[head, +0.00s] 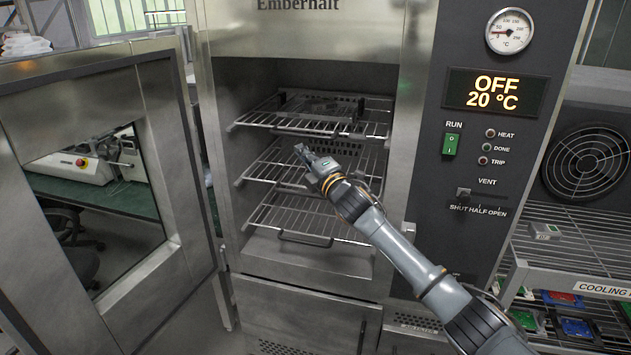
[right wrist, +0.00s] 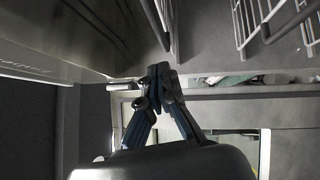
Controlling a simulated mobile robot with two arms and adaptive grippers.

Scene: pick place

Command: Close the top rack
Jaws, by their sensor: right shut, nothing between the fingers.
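The top rack (head: 345,128) is a wire shelf in the upper part of the open oven chamber, with a bar handle at its front edge and a dark perforated piece on it towards the back. Its front edge looks level with or slightly forward of the opening; I cannot tell exactly how far. My right gripper (head: 301,150) is shut and empty, just below the top rack's front edge and in front of the middle rack (head: 262,172). In the right wrist view, my right gripper (right wrist: 160,70) has its fingertips together. My left gripper is not in view.
The oven door (head: 185,200) stands wide open on the left. A bottom rack (head: 300,222) lies below. The control panel (head: 480,150) reads OFF, 20 °C. A cooling rack (head: 575,262) with small coloured items stands at right. Wire racks (right wrist: 245,20) show in the right wrist view.

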